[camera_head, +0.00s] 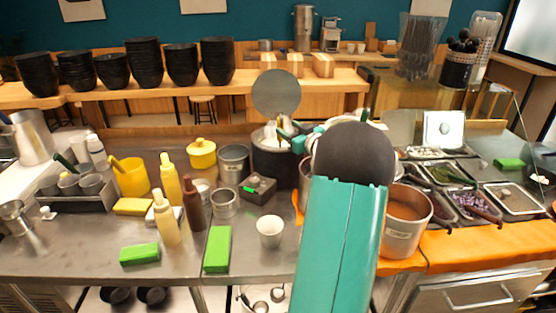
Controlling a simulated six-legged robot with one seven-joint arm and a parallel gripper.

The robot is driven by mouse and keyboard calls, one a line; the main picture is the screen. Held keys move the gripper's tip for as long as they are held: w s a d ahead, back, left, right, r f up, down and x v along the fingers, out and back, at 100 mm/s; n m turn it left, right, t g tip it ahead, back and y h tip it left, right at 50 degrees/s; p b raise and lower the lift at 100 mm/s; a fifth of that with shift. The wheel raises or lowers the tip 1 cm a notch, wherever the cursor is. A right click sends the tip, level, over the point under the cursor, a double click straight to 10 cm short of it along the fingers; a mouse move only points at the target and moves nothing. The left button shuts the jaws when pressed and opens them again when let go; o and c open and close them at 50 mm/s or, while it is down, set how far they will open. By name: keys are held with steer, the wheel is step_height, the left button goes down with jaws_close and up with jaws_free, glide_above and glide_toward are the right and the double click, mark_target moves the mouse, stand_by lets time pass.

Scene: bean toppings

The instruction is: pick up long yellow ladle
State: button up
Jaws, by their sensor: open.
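A yellow handle (116,164) leans out of the yellow cylindrical container (134,178) on the left of the steel counter. Its lower end is hidden inside the container, so I cannot tell whether it is the long yellow ladle. No other clear yellow ladle shows. My teal arm with its dark round joint rises through the middle right of the view. Its far part reaches toward the dark pot (272,165) at the counter's middle.
Yellow bottles (165,218), a brown bottle (193,204), green blocks (217,249) and a white cup (270,231) crowd the counter. A brown-filled steel pot (402,238) stands right of my arm. Topping trays (515,200) lie farther right. The front left counter is mostly clear.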

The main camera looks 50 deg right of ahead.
steer(key=x, duration=0.6)
steer(key=shift+w+a+f, duration=0.15)
steer(key=shift+w+a, duration=0.05)
steer(key=shift+w, duration=0.2)
jaws_close()
